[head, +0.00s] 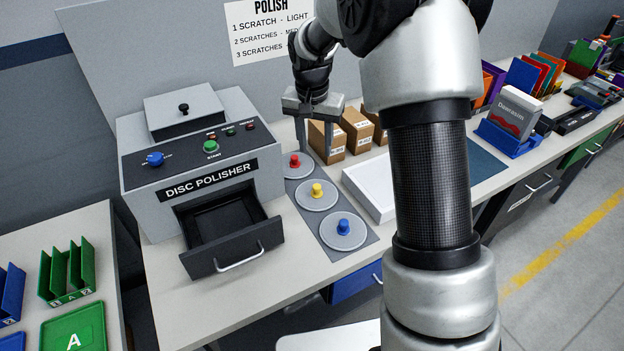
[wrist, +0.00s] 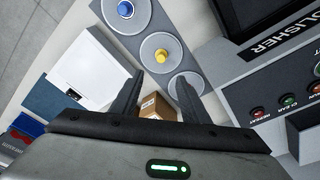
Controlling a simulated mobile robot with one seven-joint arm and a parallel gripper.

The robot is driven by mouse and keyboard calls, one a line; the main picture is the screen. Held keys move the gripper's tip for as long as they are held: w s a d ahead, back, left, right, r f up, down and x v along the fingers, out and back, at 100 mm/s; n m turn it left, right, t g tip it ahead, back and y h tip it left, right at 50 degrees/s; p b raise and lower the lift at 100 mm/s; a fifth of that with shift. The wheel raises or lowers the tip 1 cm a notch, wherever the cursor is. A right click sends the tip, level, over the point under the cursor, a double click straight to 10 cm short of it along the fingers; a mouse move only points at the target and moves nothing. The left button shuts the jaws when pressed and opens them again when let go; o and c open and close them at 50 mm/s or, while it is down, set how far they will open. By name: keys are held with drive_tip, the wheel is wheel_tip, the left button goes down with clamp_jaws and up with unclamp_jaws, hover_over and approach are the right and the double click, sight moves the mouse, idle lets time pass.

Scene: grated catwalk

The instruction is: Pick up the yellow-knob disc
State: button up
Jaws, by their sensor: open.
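The yellow-knob disc (head: 316,195) is a round grey disc with a yellow knob. It lies on a dark grey strip (head: 332,254) between the red-knob disc (head: 296,165) and the blue-knob disc (head: 343,232). In the wrist view the yellow-knob disc (wrist: 162,54) shows beyond my fingertips.
The disc polisher (head: 190,150) stands left of the strip with its drawer (head: 225,238) pulled out. Small cardboard boxes (head: 326,140) stand behind. My arm hides part of the right side of the bench.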

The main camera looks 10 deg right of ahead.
hover_over(317, 186)
drive_tip(key=s, duration=0.2)
wheel_tip(317, 186, down, 11)
drive_tip(key=shift+w+a+f+p, duration=0.1)
drive_tip(key=shift+w+f+p, duration=0.2)
drive_tip(key=shift+f, duration=0.65)
drive_tip(key=shift+w+d+f+p, duration=0.1)
drive_tip(key=shift+w+f+p, duration=0.2)
drive_tip(key=shift+f, duration=0.6)
drive_tip(key=shift+w+a+f+p, duration=0.1)
drive_tip(key=shift+w+f+p, duration=0.2)
drive_tip(key=shift+f, duration=0.65)
drive_tip(key=shift+c, duration=0.5)
clamp_jaws()
